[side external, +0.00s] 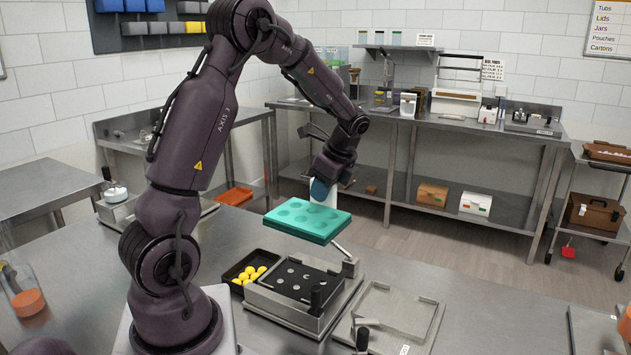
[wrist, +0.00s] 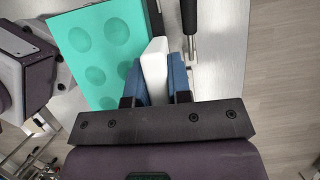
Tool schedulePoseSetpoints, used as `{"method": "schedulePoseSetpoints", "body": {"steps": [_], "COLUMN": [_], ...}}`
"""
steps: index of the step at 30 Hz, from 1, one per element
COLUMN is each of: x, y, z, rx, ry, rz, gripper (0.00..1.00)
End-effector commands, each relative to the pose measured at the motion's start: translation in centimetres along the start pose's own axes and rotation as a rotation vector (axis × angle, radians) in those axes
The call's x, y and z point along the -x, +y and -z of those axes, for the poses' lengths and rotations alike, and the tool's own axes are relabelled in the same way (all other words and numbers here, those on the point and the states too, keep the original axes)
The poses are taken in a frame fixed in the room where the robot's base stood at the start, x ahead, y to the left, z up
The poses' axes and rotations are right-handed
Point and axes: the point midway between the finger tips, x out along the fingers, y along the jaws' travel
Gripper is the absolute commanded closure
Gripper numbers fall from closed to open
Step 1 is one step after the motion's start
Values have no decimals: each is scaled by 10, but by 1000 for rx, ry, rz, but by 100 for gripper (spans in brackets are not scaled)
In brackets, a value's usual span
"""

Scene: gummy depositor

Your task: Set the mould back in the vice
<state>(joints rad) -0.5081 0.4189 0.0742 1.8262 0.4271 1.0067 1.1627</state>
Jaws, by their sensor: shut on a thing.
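The mould is a teal block (side external: 307,220) with round cavities. It hangs tilted in the air above the metal vice (side external: 290,314), apart from it. The mould also fills the upper left of the wrist view (wrist: 98,45). My gripper (side external: 322,192) has blue fingers and is shut on a white upright piece (wrist: 155,68) at the mould's edge, which looks like its grip. The vice holds a black plate with round holes and has black-handled levers. The contact between the white piece and the mould is partly hidden by my fingers.
A black tray (side external: 232,272) with several yellow balls lies left of the vice. A shallow metal tray (side external: 430,325) is to its right. A jar with orange contents (side external: 28,300) stands at the far left. A back bench (side external: 480,134) is well behind.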

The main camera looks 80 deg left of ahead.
Motion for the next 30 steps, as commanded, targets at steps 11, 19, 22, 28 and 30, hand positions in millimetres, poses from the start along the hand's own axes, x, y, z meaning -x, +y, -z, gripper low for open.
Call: {"method": "schedulePoseSetpoints", "body": {"steps": [11, 19, 22, 28, 30], "x": [-26, -24, -19, -19, -19], "y": [-34, -48, -51, -50, -50], "z": [166, 217, 217, 216, 216], "rx": [-110, -10, 18, 43, 43], "ry": [-2, 2, 1, 0, 0], "rz": [42, 7, -6, -18, -17], "gripper": [100, 100, 100, 100, 100]}}
